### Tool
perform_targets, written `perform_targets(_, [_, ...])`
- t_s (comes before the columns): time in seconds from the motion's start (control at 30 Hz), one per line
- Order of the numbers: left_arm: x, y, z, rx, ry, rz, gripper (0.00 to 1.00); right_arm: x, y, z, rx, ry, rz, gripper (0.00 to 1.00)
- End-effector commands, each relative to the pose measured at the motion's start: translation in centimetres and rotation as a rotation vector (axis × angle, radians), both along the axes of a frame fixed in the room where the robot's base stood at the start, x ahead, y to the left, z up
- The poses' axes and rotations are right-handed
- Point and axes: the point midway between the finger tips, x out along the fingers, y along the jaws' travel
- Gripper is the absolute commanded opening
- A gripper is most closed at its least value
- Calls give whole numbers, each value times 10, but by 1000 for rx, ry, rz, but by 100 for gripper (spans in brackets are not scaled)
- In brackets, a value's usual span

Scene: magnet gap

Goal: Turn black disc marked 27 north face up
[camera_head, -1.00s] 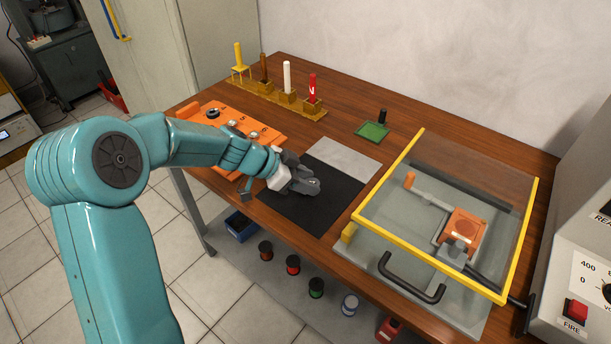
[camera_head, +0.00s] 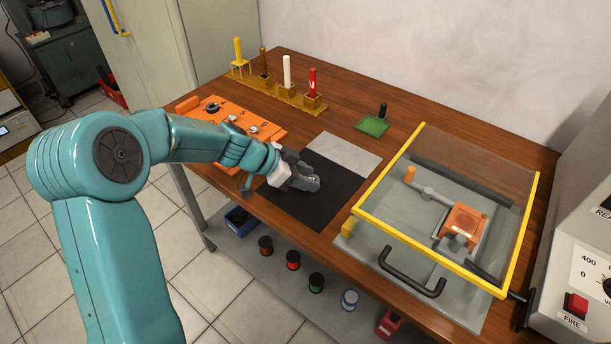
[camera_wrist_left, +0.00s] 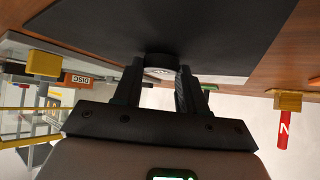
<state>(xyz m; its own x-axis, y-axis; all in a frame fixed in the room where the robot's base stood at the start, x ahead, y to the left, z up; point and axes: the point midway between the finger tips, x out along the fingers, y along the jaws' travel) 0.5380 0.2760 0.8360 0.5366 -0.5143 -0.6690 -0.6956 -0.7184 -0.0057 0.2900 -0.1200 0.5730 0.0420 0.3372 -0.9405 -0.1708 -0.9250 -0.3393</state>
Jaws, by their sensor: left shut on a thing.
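My left gripper (camera_head: 314,183) is low over the black mat (camera_head: 325,205) in the head view. In the left wrist view its two fingers (camera_wrist_left: 160,82) are shut on a black disc (camera_wrist_left: 160,60). The disc has a pale round marking on the side facing the wrist camera. I cannot read the number on it or tell which pole faces up. The disc is close to the mat; I cannot tell whether it touches. In the head view the fingers largely hide the disc. My right gripper is not in view.
An orange rack (camera_head: 232,122) with small round parts lies left of the mat, and a grey plate (camera_head: 343,151) lies behind it. A yellow-framed clear cover (camera_head: 424,253) stands to the right. Coloured sticks in holders (camera_head: 287,97) and a green tray (camera_head: 374,126) stand behind.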

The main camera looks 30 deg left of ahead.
Motion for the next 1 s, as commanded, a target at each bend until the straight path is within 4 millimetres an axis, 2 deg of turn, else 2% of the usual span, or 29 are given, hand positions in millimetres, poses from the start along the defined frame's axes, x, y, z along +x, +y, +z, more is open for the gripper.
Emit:
perform_targets(0.4, [0, 0, -1, -1, -1, 0, 14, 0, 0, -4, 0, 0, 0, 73])
perform_targets(0.43, [0, 0, -1, 0, -1, -1, 44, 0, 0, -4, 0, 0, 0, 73])
perform_targets(0.5, [0, 0, -1, -1, -1, 0, 67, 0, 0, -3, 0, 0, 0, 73])
perform_targets(0.53, [0, 0, -1, -1, -1, 0, 71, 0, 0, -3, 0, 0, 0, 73])
perform_targets(0.73, [0, 0, -1, 0, 0, 0, 71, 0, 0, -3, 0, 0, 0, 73])
perform_targets(0.9, [0, 0, -1, 0, 0, 0, 45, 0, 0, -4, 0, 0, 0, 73])
perform_targets(1.0, [0, 0, -1, 0, 0, 0, 43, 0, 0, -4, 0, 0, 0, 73])
